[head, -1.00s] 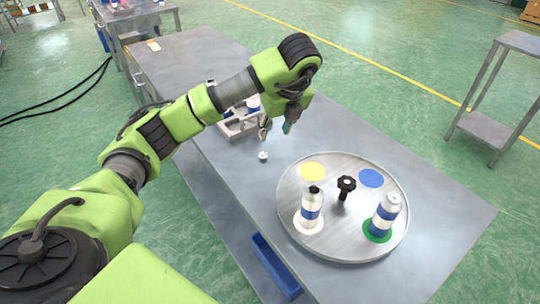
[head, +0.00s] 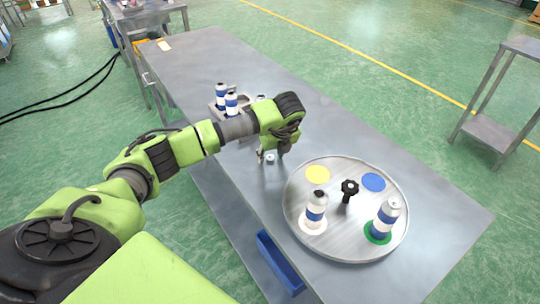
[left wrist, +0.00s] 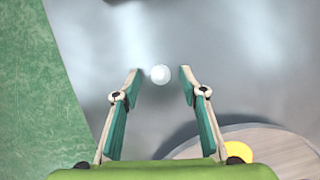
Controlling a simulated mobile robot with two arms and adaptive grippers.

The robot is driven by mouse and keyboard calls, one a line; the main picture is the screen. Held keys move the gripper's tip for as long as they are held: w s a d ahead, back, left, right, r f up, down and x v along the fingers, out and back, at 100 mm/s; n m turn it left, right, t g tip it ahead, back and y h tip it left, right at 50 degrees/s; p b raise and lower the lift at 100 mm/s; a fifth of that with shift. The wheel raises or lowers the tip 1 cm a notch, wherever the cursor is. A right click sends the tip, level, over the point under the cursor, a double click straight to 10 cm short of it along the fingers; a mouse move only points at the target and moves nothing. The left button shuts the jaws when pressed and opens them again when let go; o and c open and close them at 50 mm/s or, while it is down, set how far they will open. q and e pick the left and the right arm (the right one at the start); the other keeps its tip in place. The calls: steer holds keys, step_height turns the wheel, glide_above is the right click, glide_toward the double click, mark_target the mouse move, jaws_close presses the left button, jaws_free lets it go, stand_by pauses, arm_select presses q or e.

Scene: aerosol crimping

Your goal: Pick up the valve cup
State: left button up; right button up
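The valve cup (head: 270,158) is a small pale round piece on the steel table. In the left wrist view the valve cup (left wrist: 160,75) shows as a white disc between the fingertips, with a gap on either side. My left gripper (head: 271,157) is low over the table, its fingers on either side of the cup. In the left wrist view the gripper (left wrist: 160,80) is open and empty. I cannot tell the exact height of the fingertips. My right gripper is in neither view.
A round turntable (head: 298,214) with a black knob (head: 348,187), coloured spots and two blue-and-white cans (head: 316,206) stands to the right. A rack (head: 217,106) with several cans is behind the arm. A blue bin (head: 279,262) is at the table's near edge. The table's far right is clear.

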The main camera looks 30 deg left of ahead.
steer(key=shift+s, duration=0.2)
arm_select(q)
steer(key=c, duration=0.8)
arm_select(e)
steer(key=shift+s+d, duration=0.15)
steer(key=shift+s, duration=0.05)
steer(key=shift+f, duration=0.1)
